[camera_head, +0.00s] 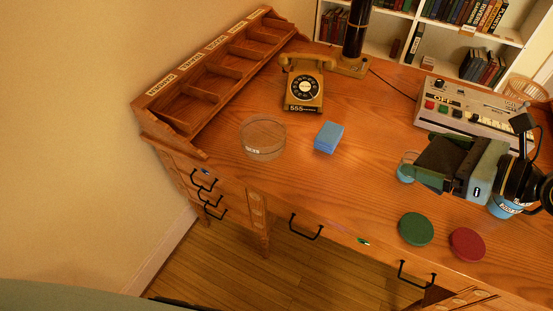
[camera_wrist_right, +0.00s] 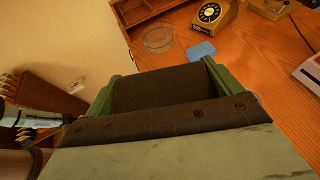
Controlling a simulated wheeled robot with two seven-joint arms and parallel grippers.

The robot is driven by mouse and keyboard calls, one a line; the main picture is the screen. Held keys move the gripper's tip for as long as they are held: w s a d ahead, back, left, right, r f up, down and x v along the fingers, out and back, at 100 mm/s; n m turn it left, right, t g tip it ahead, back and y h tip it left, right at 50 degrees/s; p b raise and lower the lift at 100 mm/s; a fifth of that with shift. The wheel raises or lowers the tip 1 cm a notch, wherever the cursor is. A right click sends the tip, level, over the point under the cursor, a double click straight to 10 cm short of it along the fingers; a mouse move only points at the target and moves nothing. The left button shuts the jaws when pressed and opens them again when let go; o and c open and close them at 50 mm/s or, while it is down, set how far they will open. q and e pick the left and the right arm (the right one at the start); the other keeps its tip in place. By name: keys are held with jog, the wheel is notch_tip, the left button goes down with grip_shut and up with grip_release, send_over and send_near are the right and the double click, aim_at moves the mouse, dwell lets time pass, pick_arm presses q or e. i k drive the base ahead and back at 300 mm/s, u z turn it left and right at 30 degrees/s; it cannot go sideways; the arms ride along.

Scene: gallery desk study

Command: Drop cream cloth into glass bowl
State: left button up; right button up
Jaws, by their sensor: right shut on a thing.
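The clear glass bowl (camera_head: 263,138), with a small white label, stands on the desk at left of centre. It also shows at the top of the right wrist view (camera_wrist_right: 158,39). My right gripper (camera_head: 430,162) is over the right part of the desk, well right of the bowl. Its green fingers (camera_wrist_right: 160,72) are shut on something. A dark brown surface spans between them; I cannot tell whether it is held or part of the hand. No cream cloth can be made out in either view. My left gripper is not in view.
A blue block (camera_head: 328,137) lies right of the bowl, and a telephone (camera_head: 302,88) stands behind. A small bluish round thing (camera_head: 405,172) is beside my right gripper. Green (camera_head: 416,229) and red (camera_head: 467,244) discs lie near the front edge. A control panel (camera_head: 470,112) stands behind the gripper.

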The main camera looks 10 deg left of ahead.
aim_at(264, 138)
jog(key=k, duration=0.75)
jog(key=u, duration=0.85)
jog(key=i, duration=1.95)
jog(key=z, duration=0.85)
